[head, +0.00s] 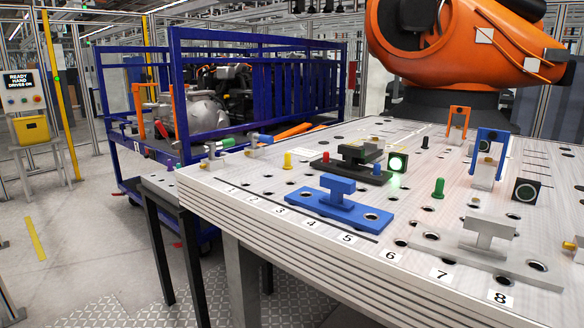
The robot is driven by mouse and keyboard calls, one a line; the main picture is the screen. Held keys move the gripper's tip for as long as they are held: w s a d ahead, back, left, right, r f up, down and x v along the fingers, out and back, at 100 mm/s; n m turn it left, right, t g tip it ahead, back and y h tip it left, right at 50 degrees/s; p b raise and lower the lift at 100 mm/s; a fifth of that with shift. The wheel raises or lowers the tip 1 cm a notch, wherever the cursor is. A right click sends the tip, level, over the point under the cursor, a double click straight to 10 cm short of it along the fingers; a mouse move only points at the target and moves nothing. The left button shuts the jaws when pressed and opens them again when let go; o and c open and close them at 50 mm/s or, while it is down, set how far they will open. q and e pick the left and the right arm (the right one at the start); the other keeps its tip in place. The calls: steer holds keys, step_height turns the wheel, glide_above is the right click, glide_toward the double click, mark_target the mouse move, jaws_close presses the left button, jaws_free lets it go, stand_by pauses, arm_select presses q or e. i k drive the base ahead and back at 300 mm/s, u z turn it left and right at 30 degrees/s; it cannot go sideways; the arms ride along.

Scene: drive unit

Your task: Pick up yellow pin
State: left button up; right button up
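A small upright yellow pin (287,160) stands on the light metal fixture table (330,245), toward its left back part, left of a dark block fixture. A second yellow piece (568,245) shows at the table's right edge, partly cut off by the frame; I cannot tell if it is a pin. Neither of my grippers is in view.
A blue fixture (338,203), a grey fixture (485,245), a green pin (438,188), a dark fixture (355,165) and a blue bracket (489,157) stand on the table. A blue rack cart (190,100) stands behind left; a large orange arm (460,45) is behind.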

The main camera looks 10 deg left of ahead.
mark_target(287, 165)
steer(key=u, duration=1.8)
steer(key=i, duration=4.55)
steer(key=z, duration=3.7)
